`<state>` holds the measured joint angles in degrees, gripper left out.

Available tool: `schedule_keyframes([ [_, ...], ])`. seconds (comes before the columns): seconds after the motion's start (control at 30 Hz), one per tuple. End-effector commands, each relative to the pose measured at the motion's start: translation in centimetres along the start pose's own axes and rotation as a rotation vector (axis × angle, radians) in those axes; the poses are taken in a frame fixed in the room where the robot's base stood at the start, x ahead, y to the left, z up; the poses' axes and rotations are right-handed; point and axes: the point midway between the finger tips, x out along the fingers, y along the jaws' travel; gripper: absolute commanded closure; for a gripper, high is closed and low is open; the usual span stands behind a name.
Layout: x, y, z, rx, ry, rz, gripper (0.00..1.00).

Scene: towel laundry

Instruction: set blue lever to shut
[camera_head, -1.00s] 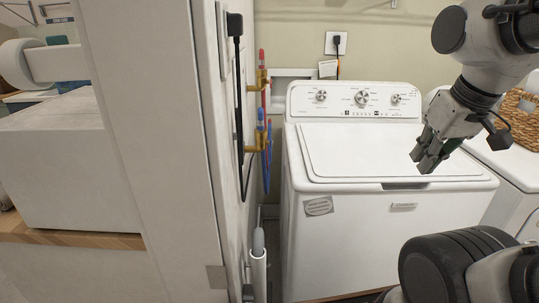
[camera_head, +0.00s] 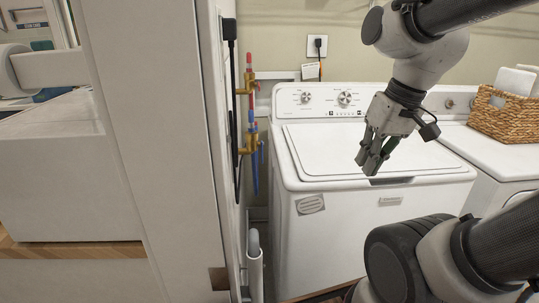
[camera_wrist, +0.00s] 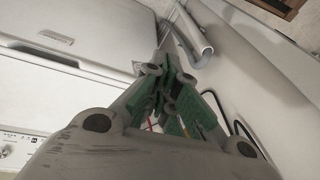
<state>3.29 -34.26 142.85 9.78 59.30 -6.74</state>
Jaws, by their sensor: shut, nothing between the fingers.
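The blue lever (camera_head: 251,116) is a small handle on the lower brass valve (camera_head: 249,141), beside the white wall panel's edge in the head view. It looks upright, but it is too small to judge its exact angle. A red lever (camera_head: 249,63) sits on the upper brass valve (camera_head: 246,87). My gripper (camera_head: 368,164) is shut and empty above the front of the washer lid, well to the right of the valves and apart from them. Its green-padded fingers also show in the wrist view (camera_wrist: 172,95). I cannot make out the blue lever in the wrist view.
The white washer (camera_head: 372,235) stands below my gripper. A wicker basket (camera_head: 503,118) sits on the white machine at right. A tall white panel (camera_head: 165,150) stands close left of the valves. A grey-white pipe (camera_head: 254,262) rises in the narrow gap by the washer.

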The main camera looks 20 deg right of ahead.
Motion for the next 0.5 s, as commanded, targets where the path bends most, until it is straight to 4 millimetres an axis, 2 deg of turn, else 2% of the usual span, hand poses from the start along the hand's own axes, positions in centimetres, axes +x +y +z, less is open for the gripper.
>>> schedule_keyframes([
  [0.27,2.9,-2.8,-1.4,0.061,-0.159,-0.202,1.00],
  [0.37,4.4,-4.4,-2.7,0.102,-0.220,-0.332,1.00],
  [0.5,6.8,-6.8,-6.1,0.180,-0.273,-0.576,1.00],
])
